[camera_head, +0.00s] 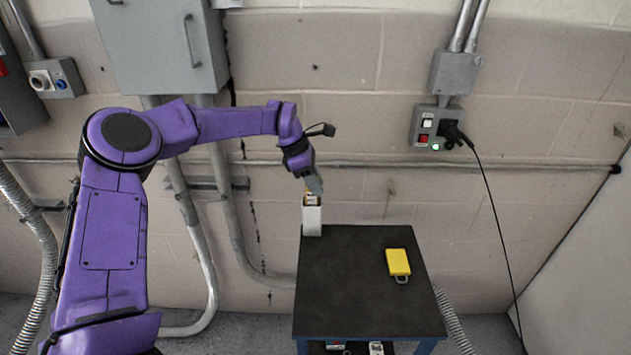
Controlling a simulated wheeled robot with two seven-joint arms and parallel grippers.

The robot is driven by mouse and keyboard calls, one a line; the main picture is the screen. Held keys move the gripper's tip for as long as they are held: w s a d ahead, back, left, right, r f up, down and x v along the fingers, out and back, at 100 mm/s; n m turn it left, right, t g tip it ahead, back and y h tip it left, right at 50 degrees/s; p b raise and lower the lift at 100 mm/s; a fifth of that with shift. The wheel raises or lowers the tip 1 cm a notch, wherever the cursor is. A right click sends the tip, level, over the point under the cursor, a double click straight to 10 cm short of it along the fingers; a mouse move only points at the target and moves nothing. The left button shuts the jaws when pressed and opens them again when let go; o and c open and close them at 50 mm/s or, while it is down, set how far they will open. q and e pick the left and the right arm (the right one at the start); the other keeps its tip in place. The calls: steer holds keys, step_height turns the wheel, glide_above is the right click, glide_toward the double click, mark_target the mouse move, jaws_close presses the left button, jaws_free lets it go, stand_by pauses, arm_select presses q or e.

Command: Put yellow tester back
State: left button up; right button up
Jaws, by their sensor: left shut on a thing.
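My left gripper (312,190) points down over the back left corner of the cart. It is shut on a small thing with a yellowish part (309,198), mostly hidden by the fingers. This small thing is at the mouth of an upright white holder (311,222); I cannot tell how deep it sits. A bright yellow block (398,262) with a grey loop at its front end lies on the right part of the cart top. I cannot tell which of the two is the tester. My right gripper is out of view.
The dark cart top (350,300) is otherwise bare. Small items lie on the shelf below. A grey wall box (424,128) has switches and a plug with a black cable hanging down at right. A grey cabinet (162,45) and conduits are at left.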

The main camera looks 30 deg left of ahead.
arm_select(q)
steer(key=o, duration=1.1)
steer(key=shift+f, duration=0.1)
steer(key=shift+c, duration=0.2)
steer(key=shift+r, duration=0.35)
steer(key=b+v, duration=0.1)
steer(key=v, duration=1)
steer(key=shift+a+r, duration=0.25)
steer(key=shift+s, duration=0.1)
